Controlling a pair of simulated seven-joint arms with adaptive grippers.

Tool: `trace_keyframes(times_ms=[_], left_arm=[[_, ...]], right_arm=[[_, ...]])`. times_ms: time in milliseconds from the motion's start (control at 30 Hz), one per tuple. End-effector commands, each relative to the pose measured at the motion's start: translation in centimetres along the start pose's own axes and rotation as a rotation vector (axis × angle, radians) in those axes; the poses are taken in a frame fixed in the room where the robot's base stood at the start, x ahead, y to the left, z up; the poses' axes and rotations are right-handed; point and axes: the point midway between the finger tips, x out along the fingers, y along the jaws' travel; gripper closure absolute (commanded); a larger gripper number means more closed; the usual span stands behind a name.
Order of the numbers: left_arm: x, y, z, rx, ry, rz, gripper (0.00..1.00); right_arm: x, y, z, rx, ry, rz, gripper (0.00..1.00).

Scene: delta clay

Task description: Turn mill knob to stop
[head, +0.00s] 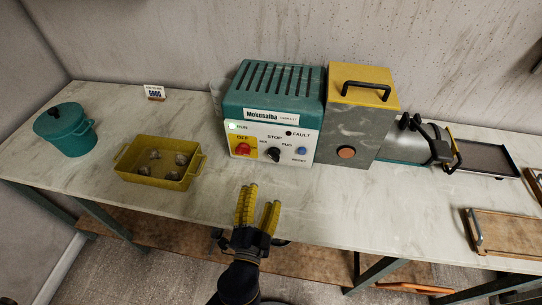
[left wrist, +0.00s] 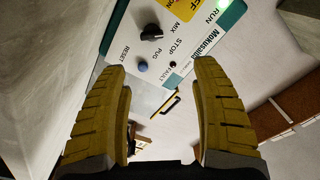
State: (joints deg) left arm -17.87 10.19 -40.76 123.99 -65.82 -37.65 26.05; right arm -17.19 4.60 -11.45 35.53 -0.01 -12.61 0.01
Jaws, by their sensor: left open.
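The mill is a teal machine (head: 272,90) with a white front panel. Its black selector knob (head: 272,154) sits below the STOP label, with MIX to its left and PUG to its right. In the left wrist view the knob (left wrist: 151,32) shows ahead of the fingers, in an upside-down panel. I cannot tell for sure which label its pointer faces. A green RUN lamp (head: 232,127) is lit. My left gripper (head: 261,195) is open and empty in front of the panel, below and apart from the knob. Its yellow fingers also show in the left wrist view (left wrist: 156,68). My right gripper is not in view.
Beside the knob are a red button (head: 243,149) on yellow and a blue RESET button (head: 301,151). A grey box with a yellow lid (head: 362,83) adjoins the mill. A yellow tray (head: 150,180) with several lumps and a teal pot (head: 66,129) stand left.

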Motion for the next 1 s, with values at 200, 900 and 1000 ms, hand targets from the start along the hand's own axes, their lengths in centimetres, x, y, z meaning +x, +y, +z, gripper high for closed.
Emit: trace_keyframes(times_ms=[200, 900, 1000], left_arm=[[-0.9, 1.3, 0.3, -0.008, -0.027, 0.022, 0.35], [9.1, 1.4, 0.6, -0.006, -0.025, 0.020, 0.35], [10.7, 1.5, 0.7, -0.005, -0.026, 0.021, 0.35]], right_arm=[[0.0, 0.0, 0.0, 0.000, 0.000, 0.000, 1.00], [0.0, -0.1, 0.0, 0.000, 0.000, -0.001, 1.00], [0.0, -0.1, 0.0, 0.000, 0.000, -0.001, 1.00]])
